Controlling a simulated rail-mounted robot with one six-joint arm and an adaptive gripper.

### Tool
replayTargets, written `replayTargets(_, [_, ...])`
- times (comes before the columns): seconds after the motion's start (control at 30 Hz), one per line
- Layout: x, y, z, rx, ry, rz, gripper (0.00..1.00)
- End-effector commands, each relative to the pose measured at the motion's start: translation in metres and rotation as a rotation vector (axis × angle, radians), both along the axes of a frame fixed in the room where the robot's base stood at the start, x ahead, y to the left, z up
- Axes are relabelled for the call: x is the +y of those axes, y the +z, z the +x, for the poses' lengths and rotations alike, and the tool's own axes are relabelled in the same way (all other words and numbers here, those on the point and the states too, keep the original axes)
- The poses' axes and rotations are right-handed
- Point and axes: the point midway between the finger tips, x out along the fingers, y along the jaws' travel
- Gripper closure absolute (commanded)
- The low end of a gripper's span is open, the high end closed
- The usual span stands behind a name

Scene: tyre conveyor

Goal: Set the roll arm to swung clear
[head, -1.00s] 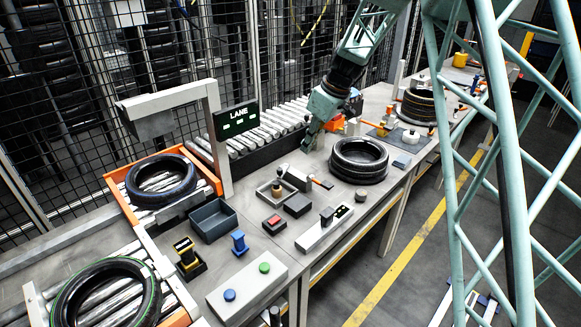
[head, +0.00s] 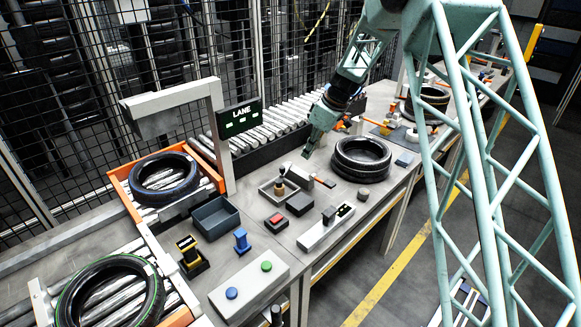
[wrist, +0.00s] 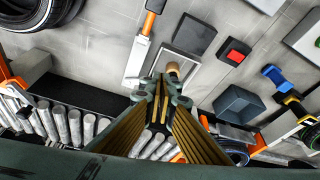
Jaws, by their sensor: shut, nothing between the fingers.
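My gripper (head: 308,152) is shut and empty above the table, left of the stacked black tyres (head: 362,160). In the wrist view its fingers (wrist: 160,88) point at the table close to a small wooden cylinder (wrist: 173,68). That cylinder also shows in a shallow square tray (head: 264,194) in the head view. A pale flat bar with an orange end (wrist: 140,50) lies beside the tray. A yellow arm-like part (head: 378,124) stands on a grey mat beside a white disc (head: 411,135), further along the table. I cannot tell for sure which part is the roll arm.
A LANE sign (head: 240,117) stands by the roller conveyor (head: 265,127). A blue-grey bin (head: 215,218), a red-topped block (head: 276,221), a black block (head: 300,203) and a button panel (head: 248,285) fill the near table. A tyre (head: 163,175) lies in the orange-framed bay.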

Motion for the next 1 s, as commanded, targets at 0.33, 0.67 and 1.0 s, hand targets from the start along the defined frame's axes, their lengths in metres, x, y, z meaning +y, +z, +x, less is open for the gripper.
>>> replayTargets(0.33, [0.002, -0.006, 0.001, 0.001, -0.001, 0.001, 1.0])
replayTargets(0.67, [0.012, -0.034, 0.005, 0.002, -0.001, 0.0, 1.0])
replayTargets(1.0, [0.026, -0.074, 0.012, 0.002, -0.001, 0.0, 1.0])
